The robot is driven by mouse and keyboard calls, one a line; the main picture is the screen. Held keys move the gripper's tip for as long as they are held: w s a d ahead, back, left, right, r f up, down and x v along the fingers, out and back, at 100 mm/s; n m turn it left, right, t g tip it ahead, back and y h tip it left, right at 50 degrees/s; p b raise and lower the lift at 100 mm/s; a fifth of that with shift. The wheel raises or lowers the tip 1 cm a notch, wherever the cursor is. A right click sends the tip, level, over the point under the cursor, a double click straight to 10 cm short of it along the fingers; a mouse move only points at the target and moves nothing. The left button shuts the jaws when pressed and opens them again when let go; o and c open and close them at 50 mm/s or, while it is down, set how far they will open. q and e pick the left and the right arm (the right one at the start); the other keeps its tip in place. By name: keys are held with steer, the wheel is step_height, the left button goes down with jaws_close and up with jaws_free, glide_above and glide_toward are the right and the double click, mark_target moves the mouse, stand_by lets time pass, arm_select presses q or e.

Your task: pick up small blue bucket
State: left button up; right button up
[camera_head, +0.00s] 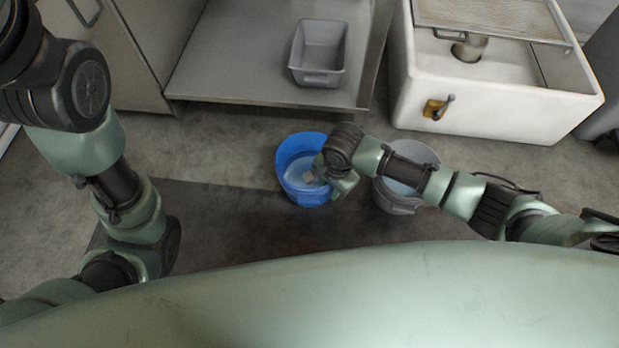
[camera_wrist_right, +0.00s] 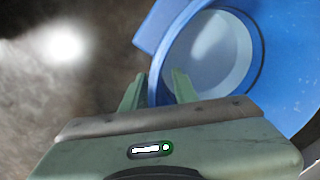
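The small blue bucket (camera_head: 286,168) stands upright on the floor, left of a grey bucket, with a pale blue-grey area inside it. My right gripper (camera_head: 332,178) is at the right side of its rim, partly hidden by my own wrist. In the right wrist view, the blue bucket (camera_wrist_right: 285,75) fills the upper right. There my right gripper (camera_wrist_right: 158,88) has its two fingers apart, one on each side of the bucket's wall, with gaps showing. The fingers do not look closed on the wall. My left arm is at the left; its gripper does not show.
A grey bucket (camera_head: 428,158) stands just right of the blue one, partly behind my right forearm. A grey tub (camera_head: 320,76) sits on a low metal shelf (camera_head: 230,60) behind. A white basin (camera_head: 497,118) with a tap is at upper right. Floor left of the blue bucket is clear.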

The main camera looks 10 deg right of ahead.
steer(key=shift+f, duration=0.35)
steer(key=shift+r, duration=0.1)
jaws_close()
stand_by(1.1)
steer(key=shift+a, duration=0.1)
